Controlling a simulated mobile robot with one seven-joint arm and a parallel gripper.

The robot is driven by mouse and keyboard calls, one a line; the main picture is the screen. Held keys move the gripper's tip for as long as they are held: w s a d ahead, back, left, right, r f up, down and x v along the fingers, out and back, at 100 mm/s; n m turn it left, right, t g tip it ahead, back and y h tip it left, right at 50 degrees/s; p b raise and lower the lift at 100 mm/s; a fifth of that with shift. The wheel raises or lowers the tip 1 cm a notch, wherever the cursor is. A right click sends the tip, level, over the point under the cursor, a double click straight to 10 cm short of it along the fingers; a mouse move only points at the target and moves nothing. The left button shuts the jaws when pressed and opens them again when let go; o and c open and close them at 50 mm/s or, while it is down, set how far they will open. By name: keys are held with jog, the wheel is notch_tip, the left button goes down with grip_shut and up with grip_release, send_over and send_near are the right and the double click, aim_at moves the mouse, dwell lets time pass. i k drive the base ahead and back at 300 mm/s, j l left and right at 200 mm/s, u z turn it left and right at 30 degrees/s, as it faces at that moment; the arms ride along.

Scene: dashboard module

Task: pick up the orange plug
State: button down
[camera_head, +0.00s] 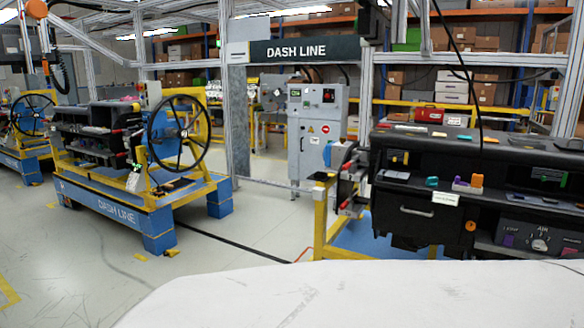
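A small orange piece (477,181), likely the orange plug, is on the ledge of the black dashboard module (402,219) at the right. It stands close against the right end of a purple piece (463,187); I cannot tell whether they are joined. A second small orange round part (470,226) is on the module's front face, lower down. My gripper is not in this view.
A teal piece (432,182) and a white label (445,199) are near the purple piece. A yellow frame (320,222) stands at the module's left. Another dashboard on a blue cart (130,215) is at the left. Grey floor lies between.

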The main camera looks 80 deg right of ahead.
aim_at(476, 181)
jog(key=z, duration=3.7)
jog(key=i+l+u, duration=0.15)
jog(key=u, duration=0.35)
jog(key=i+l+u, duration=0.1)
jog(key=u, duration=0.4)
jog(key=i+l+u, duration=0.1)
jog(key=l+u, duration=0.15)
jog(key=l, duration=0.25)
jog(key=i+l+u, duration=0.2)
jog(key=l, duration=0.35)
jog(key=i+l+u, duration=0.2)
jog(key=l, duration=1.9)
jog(key=k, duration=0.1)
